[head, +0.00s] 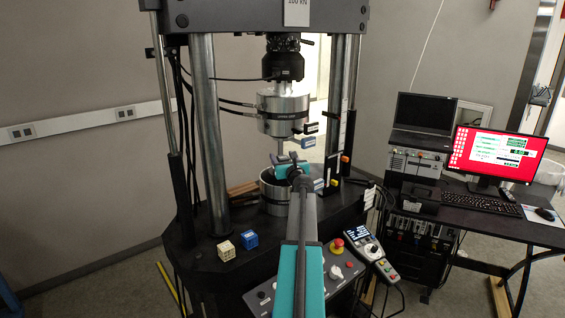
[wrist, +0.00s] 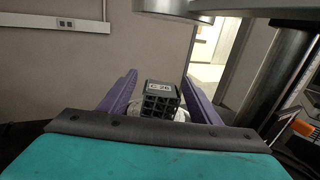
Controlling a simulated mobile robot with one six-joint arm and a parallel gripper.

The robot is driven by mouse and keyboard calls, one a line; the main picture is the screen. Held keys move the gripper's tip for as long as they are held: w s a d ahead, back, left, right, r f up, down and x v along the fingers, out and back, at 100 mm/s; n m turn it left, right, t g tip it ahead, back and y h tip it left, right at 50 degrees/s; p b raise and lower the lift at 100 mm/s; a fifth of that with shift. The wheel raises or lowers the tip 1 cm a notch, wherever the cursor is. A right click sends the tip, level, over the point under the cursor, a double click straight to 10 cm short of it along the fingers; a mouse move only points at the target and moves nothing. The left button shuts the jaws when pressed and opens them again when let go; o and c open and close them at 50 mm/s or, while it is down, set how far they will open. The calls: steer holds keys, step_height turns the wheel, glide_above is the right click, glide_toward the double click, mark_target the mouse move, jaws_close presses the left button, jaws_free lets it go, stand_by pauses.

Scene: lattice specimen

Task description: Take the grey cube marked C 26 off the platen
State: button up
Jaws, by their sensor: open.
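The dark grey lattice cube marked C 26 (wrist: 160,101) stands upright in the middle of the wrist view, its label readable. It rests on the pale round platen (wrist: 184,115), of which only a little shows. My gripper (wrist: 160,88) is open, with one purple finger on each side of the cube and a visible gap at both sides. In the head view my gripper (head: 291,160) is between the upper cylinder and the lower cylinder of the press; my own arm hides the cube there.
The upper steel cylinder (head: 283,113) hangs just above my gripper. Steel columns (head: 209,130) stand on both sides. A cream cube (head: 226,250) and a blue cube (head: 250,240) sit on the machine's front left ledge. A red stop button (head: 337,244) is at the front right.

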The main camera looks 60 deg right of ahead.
mark_target(283, 156)
stand_by(0.5)
steer(key=c, duration=1.2)
steer(key=shift+r, duration=0.1)
steer(key=shift+r, duration=1.45)
steer(key=shift+s+a+r, duration=0.1)
steer(key=shift+s+r, duration=0.1)
steer(key=s+d+r+b+v, duration=0.1)
steer(key=b+v, duration=0.3)
steer(key=v, duration=1.1)
steer(key=shift+s+d+r, duration=0.25)
steer(key=shift+s+d, duration=0.3)
steer(key=shift+s, duration=0.1)
